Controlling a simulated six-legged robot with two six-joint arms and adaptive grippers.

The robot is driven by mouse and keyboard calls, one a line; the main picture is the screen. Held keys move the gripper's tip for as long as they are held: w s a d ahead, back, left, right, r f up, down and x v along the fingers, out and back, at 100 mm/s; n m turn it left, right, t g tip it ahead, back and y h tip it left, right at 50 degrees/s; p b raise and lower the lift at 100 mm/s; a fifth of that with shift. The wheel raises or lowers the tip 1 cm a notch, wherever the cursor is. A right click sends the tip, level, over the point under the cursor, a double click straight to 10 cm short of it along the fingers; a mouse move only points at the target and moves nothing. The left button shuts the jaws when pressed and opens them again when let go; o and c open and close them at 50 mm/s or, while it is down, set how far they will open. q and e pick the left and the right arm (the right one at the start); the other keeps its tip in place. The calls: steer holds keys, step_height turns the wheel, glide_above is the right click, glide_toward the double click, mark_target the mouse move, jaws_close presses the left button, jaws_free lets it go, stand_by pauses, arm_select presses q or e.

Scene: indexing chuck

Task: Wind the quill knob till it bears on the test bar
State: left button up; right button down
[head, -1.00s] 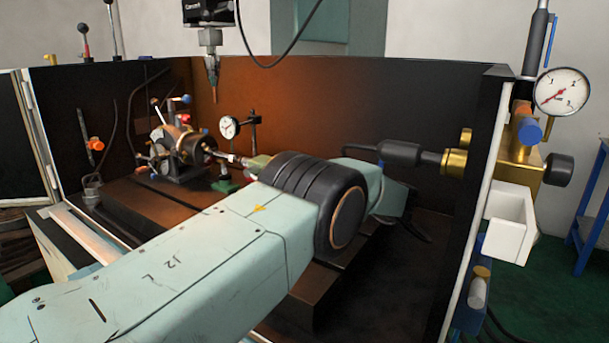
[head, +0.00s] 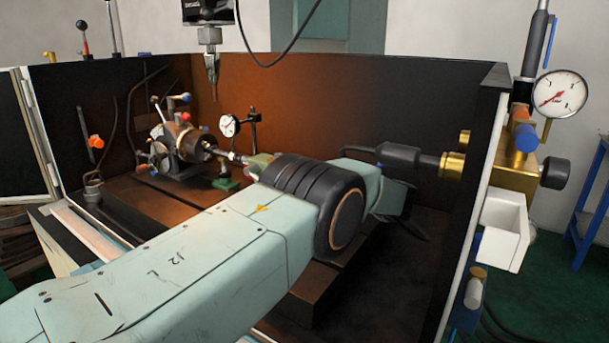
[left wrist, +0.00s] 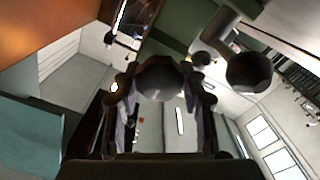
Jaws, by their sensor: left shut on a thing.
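In the left wrist view my left gripper (left wrist: 162,92) has its two dark fingers on either side of a dark round knob (left wrist: 162,76), which I take to be the quill knob, and is shut on it. In the head view my left arm hides the gripper and the knob. A thin bright test bar (head: 234,158) shows between the chuck (head: 190,145) and the greenish tailstock part (head: 262,162), which is partly behind my arm. Whether the quill touches the bar is too small to tell. My right gripper is not seen.
A dial gauge (head: 229,126) stands behind the bar. A tool (head: 211,80) hangs above. In the wrist view a dark ball (left wrist: 249,72) on an arm is close by.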

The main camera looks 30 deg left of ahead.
arm_select(q)
steer(key=shift+m, duration=0.4)
steer(key=o, duration=1.2)
steer(key=shift+c, duration=0.2)
steer(key=shift+d, duration=0.1)
steer(key=d, duration=0.7)
steer(key=shift+s+d, duration=0.15)
steer(key=shift+s, duration=0.15)
steer(key=shift+s+f, duration=0.1)
steer(key=shift+s, duration=0.05)
